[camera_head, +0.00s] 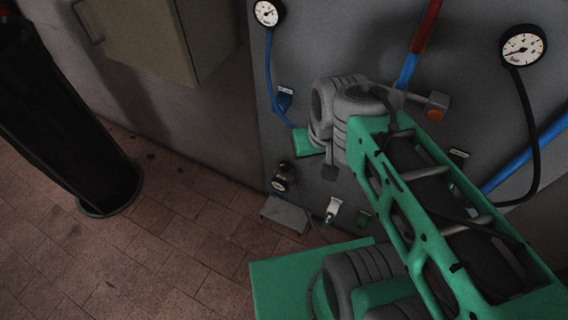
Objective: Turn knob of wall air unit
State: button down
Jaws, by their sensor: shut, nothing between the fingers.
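The wall air unit seems to be the small dark fitting (283,178) with a little round dial, low at the left edge of the grey wall panel. Which part of it is the knob is too small and dark to tell. A separate orange round cap (437,115) sits on a grey fitting at the panel, right of my arm's joint. My green and grey arm crosses the right half of the view and covers part of the panel.
The grey panel (460,85) carries a left gauge (267,13), a right gauge (522,46) and blue and black hoses. A beige wall cabinet (150,35) hangs at upper left. A dark cylinder (65,120) stands at left. The tiled floor (150,240) between is clear.

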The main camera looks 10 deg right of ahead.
aim_at(284, 166)
jog(key=u, duration=2.15)
jog(key=i, duration=2)
jog(key=z, duration=2.9)
